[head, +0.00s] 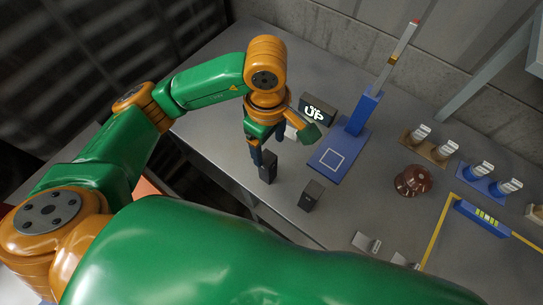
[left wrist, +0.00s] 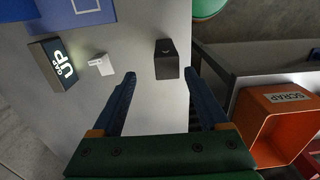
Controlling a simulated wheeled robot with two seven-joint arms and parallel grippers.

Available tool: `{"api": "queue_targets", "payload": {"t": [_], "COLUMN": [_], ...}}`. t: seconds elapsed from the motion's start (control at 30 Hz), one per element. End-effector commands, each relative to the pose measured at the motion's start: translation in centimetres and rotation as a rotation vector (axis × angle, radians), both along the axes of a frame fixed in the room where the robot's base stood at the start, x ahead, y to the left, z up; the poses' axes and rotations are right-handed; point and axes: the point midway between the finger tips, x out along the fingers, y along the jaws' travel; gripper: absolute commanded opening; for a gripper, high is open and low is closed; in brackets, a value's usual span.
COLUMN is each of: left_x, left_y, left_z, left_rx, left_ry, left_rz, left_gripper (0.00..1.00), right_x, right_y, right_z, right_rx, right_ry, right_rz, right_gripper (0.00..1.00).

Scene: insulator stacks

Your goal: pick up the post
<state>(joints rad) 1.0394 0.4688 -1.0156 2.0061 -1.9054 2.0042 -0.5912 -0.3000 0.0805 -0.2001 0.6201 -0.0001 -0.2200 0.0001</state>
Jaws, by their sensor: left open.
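I cannot tell for certain which piece is the post. A dark upright block (head: 268,167) stands near the table edge, just below my left gripper (head: 266,148); the left wrist view also shows a dark block (left wrist: 166,60), ahead of the fingers. My left gripper (left wrist: 158,92) is open, with bare grey table between its fingers. A small pale piece (left wrist: 101,64) lies between that block and the CAP UP sign (left wrist: 54,62). A second dark block (head: 311,196) stands nearer me. My right gripper is out of view.
A blue stand (head: 328,165) with an upright and slanted rod is right of the gripper. A brown disc-shaped piece (head: 412,180) and holders with several pale-topped pieces (head: 420,135) stand further right. The left wrist view shows an orange SCRAP bin (left wrist: 262,125) beyond the table edge.

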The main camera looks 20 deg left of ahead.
Motion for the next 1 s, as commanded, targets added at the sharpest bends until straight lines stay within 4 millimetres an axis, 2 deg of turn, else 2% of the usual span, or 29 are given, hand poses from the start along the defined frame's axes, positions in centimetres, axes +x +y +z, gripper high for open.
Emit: {"api": "queue_targets", "payload": {"t": [0.27,0.37,0.47,0.7,0.77,1.0], "left_x": [-0.4,-0.9,-0.8,-0.7,-0.7,-0.7], "left_y": [0.2,0.2,0.1,0.1,0.1,0.1], "left_z": [-2.9,-4.7,-6.5,-7.1,-7.1,-7.1], "left_rx": [0.010,0.011,0.008,0.009,0.009,0.008], "left_ry": [0.005,0.006,0.002,-0.002,-0.002,-0.002], "left_rz": [0.001,0.002,0.003,0.001,0.001,0.001], "left_gripper": [0.78,0.78,0.78,0.78,0.64,0.00], "right_x": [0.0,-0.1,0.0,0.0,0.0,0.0], "right_y": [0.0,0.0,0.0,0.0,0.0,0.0], "right_z": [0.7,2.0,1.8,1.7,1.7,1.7], "right_rx": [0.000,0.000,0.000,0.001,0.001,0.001], "right_ry": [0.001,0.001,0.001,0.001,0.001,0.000], "right_rz": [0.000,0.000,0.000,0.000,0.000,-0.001], "right_gripper": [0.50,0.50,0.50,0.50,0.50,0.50]}}
